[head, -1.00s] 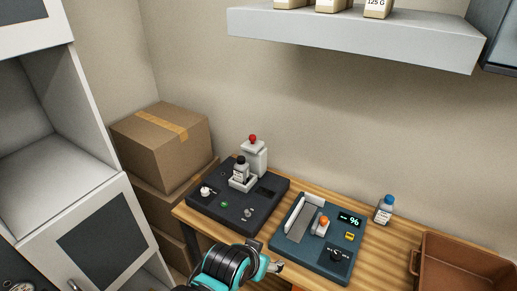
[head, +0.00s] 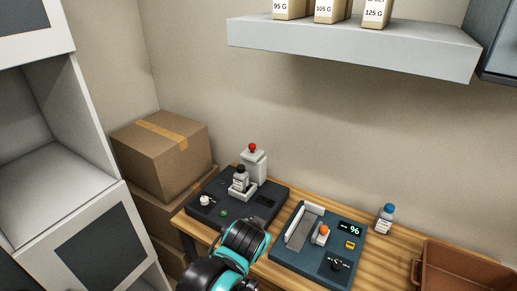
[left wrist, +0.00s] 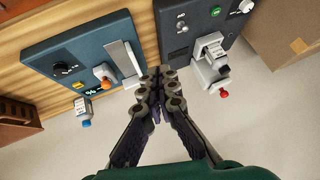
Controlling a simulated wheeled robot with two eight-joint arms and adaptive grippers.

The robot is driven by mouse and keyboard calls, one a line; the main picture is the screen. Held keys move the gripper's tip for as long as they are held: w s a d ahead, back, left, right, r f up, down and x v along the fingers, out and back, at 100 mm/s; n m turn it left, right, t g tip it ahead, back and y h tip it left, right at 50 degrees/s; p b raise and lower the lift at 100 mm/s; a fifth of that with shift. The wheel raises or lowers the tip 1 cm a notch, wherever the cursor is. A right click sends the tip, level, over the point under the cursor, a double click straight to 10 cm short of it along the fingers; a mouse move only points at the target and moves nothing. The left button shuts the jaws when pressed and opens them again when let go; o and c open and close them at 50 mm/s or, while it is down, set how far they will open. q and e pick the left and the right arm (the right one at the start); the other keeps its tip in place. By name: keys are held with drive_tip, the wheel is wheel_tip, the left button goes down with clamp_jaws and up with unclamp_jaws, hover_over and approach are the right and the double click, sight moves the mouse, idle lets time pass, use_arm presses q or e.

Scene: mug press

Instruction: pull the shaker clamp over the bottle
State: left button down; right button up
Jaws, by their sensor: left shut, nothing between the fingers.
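The dark shaker unit (head: 243,209) stands at the left end of the wooden bench. A bottle with a black cap (head: 240,180) stands upright in its white holder. A white clamp post with a red knob (head: 253,160) rises just behind the bottle. In the left wrist view the bottle (left wrist: 213,50) and the red knob (left wrist: 223,94) show upside down, right of the fingertips. My left gripper (left wrist: 161,73) is shut and empty, apart from bottle and clamp. In the head view my arm hides its fingers. My right gripper is not in view.
A teal unit (head: 330,262) with an orange knob and a display reading "- %" sits to the right. A blue-capped bottle (head: 384,218) and a brown tray (head: 420,268) stand farther right. A grey shelf (head: 350,47) is above; cardboard boxes (head: 160,155) are stacked left.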

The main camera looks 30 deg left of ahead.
use_arm(q)
drive_tip(key=w+a+r+m+t+y, duration=0.1)
drive_tip(key=w+a+r+y, duration=0.15)
drive_tip(key=w, duration=0.35)
drive_tip(key=w+a+r+m+y, duration=0.1)
drive_tip(key=w+a, duration=0.3)
drive_tip(key=w, duration=0.3)
drive_tip(key=w+a+f+m+t+y, duration=0.1)
drive_tip(key=w+a+m+t+y, duration=0.25)
drive_tip(key=w, duration=1.35)
drive_tip(key=m+t+y, duration=0.2)
drive_tip(key=m, duration=0.1)
approach(260, 153)
drive_tip(key=w+d+r, duration=0.2)
drive_tip(key=w+r, duration=0.1)
drive_tip(key=r, duration=0.1)
drive_tip(key=shift+w+f, duration=0.2)
drive_tip(key=shift+f, duration=0.05)
